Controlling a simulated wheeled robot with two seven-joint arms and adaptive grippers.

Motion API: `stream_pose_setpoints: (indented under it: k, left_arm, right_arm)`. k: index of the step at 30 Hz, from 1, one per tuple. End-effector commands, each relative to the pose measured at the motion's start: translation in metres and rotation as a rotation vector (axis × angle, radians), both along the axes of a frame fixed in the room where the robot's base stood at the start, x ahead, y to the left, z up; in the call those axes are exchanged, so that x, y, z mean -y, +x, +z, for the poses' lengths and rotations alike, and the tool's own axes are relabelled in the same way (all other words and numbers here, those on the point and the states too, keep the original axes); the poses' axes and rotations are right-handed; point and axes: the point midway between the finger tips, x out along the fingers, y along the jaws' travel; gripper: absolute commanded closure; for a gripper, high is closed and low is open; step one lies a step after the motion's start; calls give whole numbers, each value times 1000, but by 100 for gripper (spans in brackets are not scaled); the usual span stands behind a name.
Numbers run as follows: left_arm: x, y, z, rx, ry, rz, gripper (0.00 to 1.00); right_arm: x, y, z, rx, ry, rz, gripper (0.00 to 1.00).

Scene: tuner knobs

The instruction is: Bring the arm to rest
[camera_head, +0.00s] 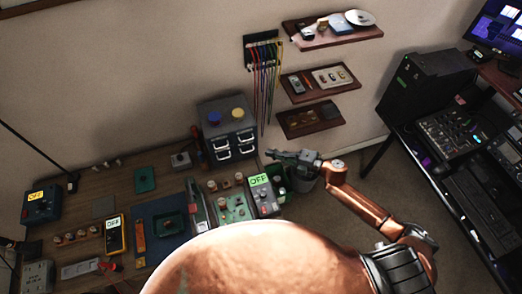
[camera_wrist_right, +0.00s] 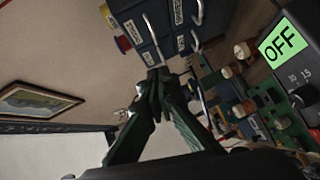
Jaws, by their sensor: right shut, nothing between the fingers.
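My right arm (camera_head: 365,205) reaches in from the right, and its gripper (camera_head: 272,155) is above the right end of the bench. The gripper is shut and empty. In the wrist view its dark green fingers (camera_wrist_right: 157,80) meet in front of the grey drawer cabinet (camera_wrist_right: 165,25); I cannot tell the gap between them. The device with a green OFF display (camera_head: 262,195) stands on the bench below the gripper. It also shows at the right of the wrist view, with its OFF display (camera_wrist_right: 283,40). My left gripper does not show.
The drawer cabinet (camera_head: 228,130) stands at the back of the bench, left of the gripper. Hanging cables (camera_head: 263,85) and wall shelves (camera_head: 305,120) are behind. A board with knobs (camera_head: 232,208) and a yellow meter (camera_head: 116,235) are on the bench. Floor is open at right.

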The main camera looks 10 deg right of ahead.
Motion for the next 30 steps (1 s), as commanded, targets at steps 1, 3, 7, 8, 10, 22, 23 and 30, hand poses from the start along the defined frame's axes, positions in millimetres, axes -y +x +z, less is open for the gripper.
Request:
stream_pose_setpoints:
  k: [1, 3, 7, 8, 10, 22, 23, 30]
  left_arm:
    - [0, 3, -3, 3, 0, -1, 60]
    - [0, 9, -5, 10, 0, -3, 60]
    - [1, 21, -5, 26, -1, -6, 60]
    - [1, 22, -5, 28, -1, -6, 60]
    - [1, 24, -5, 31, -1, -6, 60]
    - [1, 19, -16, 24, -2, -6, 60]
    - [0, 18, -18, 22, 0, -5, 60]
    - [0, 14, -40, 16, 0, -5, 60]
  right_arm:
    - [6, -7, -1, -1, -1, 1, 100]
    - [14, -12, 0, -2, -1, 1, 100]
    - [20, -17, 3, -1, 0, 2, 100]
    - [21, -18, 4, -1, 0, 2, 100]
    - [22, -19, 4, -1, -1, 1, 100]
    - [53, -2, -46, -93, 50, -140, 100]
    - [63, 2, -61, -121, 64, -182, 100]
    - [149, -3, -212, -396, 184, -560, 100]
